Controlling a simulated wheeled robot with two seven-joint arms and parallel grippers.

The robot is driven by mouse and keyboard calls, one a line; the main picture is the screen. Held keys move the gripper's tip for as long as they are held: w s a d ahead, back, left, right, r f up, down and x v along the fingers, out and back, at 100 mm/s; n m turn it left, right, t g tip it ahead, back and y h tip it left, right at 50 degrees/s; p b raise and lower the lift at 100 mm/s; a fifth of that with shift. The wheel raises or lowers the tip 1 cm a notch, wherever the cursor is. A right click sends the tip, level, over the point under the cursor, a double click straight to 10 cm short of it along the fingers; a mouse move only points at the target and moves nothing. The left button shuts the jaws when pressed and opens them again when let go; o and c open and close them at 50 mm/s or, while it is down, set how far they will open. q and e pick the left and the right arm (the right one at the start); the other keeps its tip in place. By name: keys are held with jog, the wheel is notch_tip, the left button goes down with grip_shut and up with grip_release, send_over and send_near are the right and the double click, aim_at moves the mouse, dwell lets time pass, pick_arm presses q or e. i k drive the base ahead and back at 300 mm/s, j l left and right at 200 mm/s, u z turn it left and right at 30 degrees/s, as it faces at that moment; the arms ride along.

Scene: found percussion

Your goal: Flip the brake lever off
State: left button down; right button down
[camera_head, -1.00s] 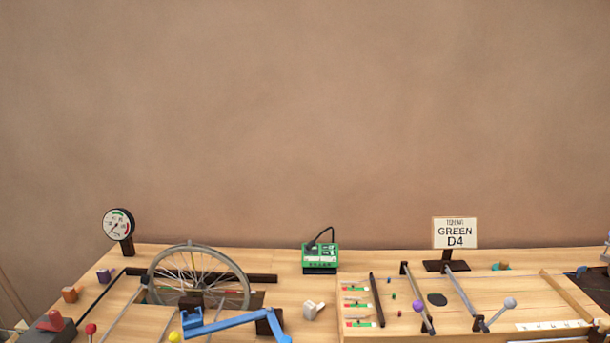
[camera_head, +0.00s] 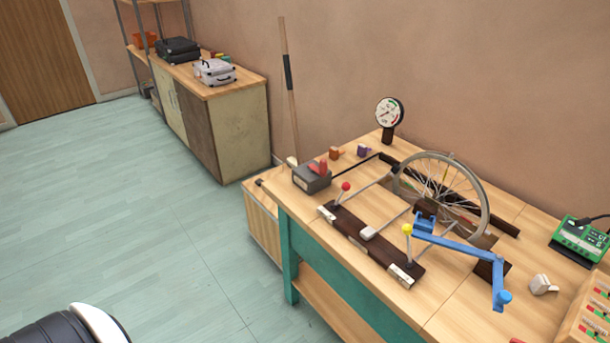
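Two upright levers stand on a dark wooden strip (camera_head: 349,233) at the front of the workbench: a red-knobbed lever (camera_head: 345,187) at its left end and a yellow-knobbed lever (camera_head: 407,229) at its right end. Small pale labels sit by them, too small to read, so I cannot tell which is the brake lever. A pale block (camera_head: 368,233) sits between them. Thin rods run from the strip toward the spoked wheel (camera_head: 487,214). A grey box with a red part on top (camera_head: 312,179) sits at the bench's left corner. Neither of my grippers is in view.
A blue crank arm (camera_head: 452,245) reaches out in front of the wheel. A dial gauge (camera_head: 389,113) stands behind. A green device (camera_head: 581,239) and a white piece (camera_head: 542,285) are at right. A cabinet (camera_head: 236,126) stands back left. The floor at left is largely clear.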

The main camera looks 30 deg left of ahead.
aim_at(346, 186)
jog(key=u, duration=0.75)
